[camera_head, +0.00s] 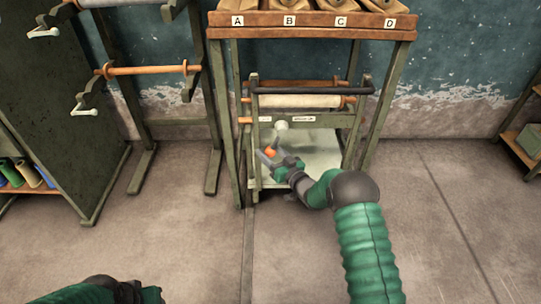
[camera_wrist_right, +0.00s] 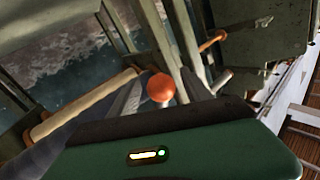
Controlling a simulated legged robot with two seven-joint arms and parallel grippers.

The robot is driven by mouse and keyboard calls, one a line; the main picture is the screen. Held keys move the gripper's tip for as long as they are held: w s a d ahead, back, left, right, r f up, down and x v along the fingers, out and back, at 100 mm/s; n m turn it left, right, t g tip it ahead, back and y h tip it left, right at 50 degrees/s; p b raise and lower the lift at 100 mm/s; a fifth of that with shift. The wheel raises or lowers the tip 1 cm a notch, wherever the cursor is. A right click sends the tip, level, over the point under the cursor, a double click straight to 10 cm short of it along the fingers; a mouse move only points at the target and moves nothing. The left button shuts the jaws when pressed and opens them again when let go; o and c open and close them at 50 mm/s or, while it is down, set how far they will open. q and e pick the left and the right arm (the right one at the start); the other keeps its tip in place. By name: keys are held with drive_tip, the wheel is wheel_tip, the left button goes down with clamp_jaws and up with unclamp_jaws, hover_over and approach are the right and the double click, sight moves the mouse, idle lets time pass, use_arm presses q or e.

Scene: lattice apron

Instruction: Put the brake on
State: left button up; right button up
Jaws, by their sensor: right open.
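A round orange knob (camera_head: 270,151) shows at the front of the wooden roller stand (camera_head: 368,108). In the right wrist view the orange knob (camera_wrist_right: 161,88) lies in line with the space between my grey fingers. My right gripper (camera_head: 267,157) is open at the knob; I cannot tell whether a finger touches it. The knob's stem is mostly hidden by the gripper. Small white labels (camera_head: 304,119) sit on the stand's front rail, and a pale round handle (camera_head: 282,126) is just below them. My left gripper (camera_head: 151,294) is low at the left, mostly cut off.
A shelf (camera_head: 310,33) marked A to D stands over the roller stand. A pale roll (camera_head: 300,101) lies behind a dark bar (camera_head: 312,90). A rack with an orange rod (camera_head: 148,70) and white crank handles stands left. The floor at right is clear.

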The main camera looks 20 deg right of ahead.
clamp_jaws()
idle(0.3)
idle(1.1)
